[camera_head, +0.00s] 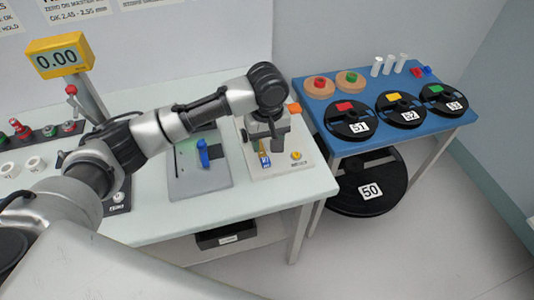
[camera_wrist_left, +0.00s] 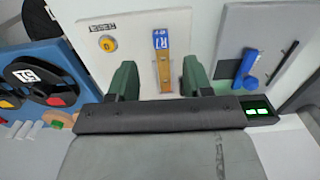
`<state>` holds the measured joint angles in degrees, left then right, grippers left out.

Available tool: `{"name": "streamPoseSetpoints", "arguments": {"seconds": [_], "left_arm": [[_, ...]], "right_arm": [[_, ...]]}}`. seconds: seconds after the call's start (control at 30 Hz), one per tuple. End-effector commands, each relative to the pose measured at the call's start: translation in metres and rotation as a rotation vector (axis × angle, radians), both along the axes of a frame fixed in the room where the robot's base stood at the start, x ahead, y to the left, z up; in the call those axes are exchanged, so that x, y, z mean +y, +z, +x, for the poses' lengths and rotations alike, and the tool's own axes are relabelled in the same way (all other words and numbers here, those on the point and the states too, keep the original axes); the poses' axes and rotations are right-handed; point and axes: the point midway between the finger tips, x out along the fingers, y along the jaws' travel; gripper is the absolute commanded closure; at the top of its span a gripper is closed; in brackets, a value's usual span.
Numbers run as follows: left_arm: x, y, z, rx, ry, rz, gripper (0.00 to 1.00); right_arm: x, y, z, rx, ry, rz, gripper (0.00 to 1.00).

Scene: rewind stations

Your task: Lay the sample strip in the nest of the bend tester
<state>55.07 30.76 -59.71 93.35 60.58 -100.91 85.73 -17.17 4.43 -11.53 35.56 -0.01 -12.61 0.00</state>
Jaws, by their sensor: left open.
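The sample strip (camera_wrist_left: 162,62), yellowish with a blue lettered end, lies on the pale base plate of what looks like the bend tester (camera_wrist_left: 132,28). In the head view the strip (camera_head: 264,159) shows small at the front of the tester's plate (camera_head: 290,169), near a yellow button (camera_head: 296,155). My left gripper (camera_wrist_left: 158,77) is open, its two green fingers on either side of the strip with gaps between. In the head view the left gripper (camera_head: 265,140) is above the tester and partly hides it. The nest itself is not clear. My right gripper is not in view.
A grey plate with a blue lever (camera_head: 202,152) stands left of the tester. A yellow gauge reading 0.00 (camera_head: 60,56) stands farther left. A blue table (camera_head: 330,135) with black reels is to the right. The white bench front (camera_head: 245,212) is clear.

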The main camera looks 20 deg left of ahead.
Motion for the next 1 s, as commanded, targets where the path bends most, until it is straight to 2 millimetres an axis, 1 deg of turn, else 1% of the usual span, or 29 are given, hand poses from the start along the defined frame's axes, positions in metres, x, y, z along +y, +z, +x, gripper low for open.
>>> {"name": "streamPoseSetpoints", "arguments": {"seconds": [0.03,0.1,0.2,0.4,0.83,0.93,1.0], "left_arm": [[0.0,0.009,0.0,-0.003,-0.001,-0.002,0.5],[-0.001,0.018,0.0,-0.002,-0.001,-0.001,0.5],[-0.001,0.028,0.0,-0.001,-0.001,-0.001,0.5],[0.0,0.033,0.0,0.001,0.0,-0.001,0.5],[-0.002,0.03,-0.002,0.001,-0.01,-0.004,0.5],[-0.011,0.018,-0.011,-0.003,-0.069,-0.027,0.5],[-0.023,0.003,-0.024,-0.015,-0.149,-0.058,0.5]], "right_arm": [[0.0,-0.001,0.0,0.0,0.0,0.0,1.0],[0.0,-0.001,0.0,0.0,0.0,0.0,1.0],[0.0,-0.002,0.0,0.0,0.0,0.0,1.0],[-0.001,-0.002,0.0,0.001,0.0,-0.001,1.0],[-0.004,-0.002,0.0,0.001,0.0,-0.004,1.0],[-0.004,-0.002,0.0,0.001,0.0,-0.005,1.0],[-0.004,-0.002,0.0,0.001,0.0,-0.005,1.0]]}}
